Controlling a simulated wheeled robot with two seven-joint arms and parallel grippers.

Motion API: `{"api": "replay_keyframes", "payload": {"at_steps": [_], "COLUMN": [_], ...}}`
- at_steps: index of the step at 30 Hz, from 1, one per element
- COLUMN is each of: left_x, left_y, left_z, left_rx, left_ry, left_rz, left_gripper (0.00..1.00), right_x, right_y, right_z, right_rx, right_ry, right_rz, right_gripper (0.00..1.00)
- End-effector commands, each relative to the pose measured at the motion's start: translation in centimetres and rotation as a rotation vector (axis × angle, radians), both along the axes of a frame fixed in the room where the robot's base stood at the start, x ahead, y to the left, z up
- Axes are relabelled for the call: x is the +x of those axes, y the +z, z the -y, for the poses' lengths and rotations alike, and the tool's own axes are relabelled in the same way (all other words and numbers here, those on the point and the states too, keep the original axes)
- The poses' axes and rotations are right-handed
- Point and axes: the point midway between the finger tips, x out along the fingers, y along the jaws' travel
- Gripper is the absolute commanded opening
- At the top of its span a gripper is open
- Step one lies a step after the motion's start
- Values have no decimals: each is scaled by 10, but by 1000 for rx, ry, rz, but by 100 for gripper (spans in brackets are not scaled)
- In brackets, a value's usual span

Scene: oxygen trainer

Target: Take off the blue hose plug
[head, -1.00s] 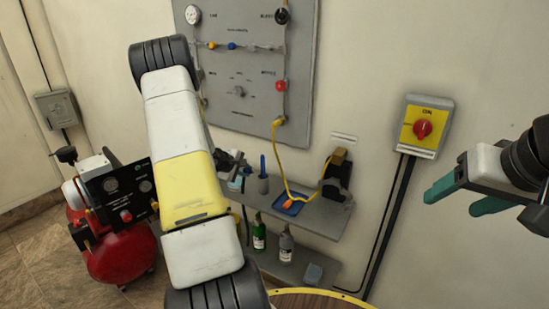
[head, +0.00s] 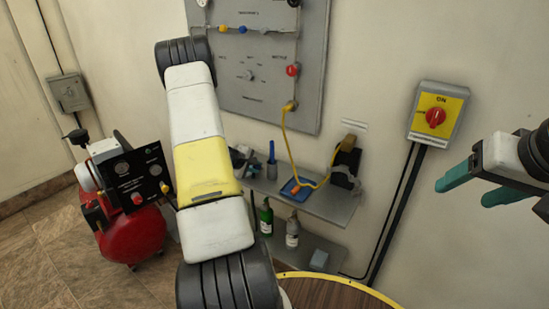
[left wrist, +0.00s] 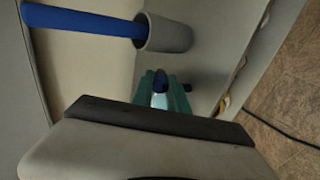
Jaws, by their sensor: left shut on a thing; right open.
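My left gripper (left wrist: 165,92) shows its teal fingers in the left wrist view. They are shut on a small pale thing with a dark blue top (left wrist: 160,86). I cannot tell for sure whether this is the blue hose plug. In the head view my left arm hides most of that gripper. A small blue fitting (head: 242,29) shows on the grey wall panel (head: 230,100), right of a yellow one; I cannot tell whether it is the plug. My right gripper (head: 476,192) is open and empty, at the right, well away from the panel.
A shelf (head: 320,207) below the panel holds a blue tray, a yellow hose and a grey cup (head: 271,172) with a blue rod. The cup (left wrist: 166,33) is close beyond the left fingers. A red compressor (head: 132,235) stands left. A wooden round top (head: 335,294) is below.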

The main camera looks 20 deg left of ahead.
Motion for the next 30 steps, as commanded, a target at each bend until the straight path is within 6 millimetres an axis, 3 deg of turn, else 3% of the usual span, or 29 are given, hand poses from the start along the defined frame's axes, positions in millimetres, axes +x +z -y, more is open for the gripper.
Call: {"api": "replay_keyframes", "payload": {"at_steps": [17, 18, 21, 30], "left_x": [0, 0, 0, -1], "left_y": [-8, -8, -8, -9], "left_z": [0, 0, 0, 0], "left_rx": [0, 0, 1, 0], "left_ry": [1, 1, 1, 1], "left_rz": [1, 1, 0, -4], "left_gripper": [0, 27, 44, 44], "right_x": [0, 0, 0, 0], "right_y": [0, 0, 0, 0], "right_z": [0, 0, 0, 0], "right_rx": [0, 0, 0, 0], "right_ry": [0, 0, 0, 0], "right_rz": [0, 0, 0, 0], "right_gripper": [64, 64, 64, 64]}}
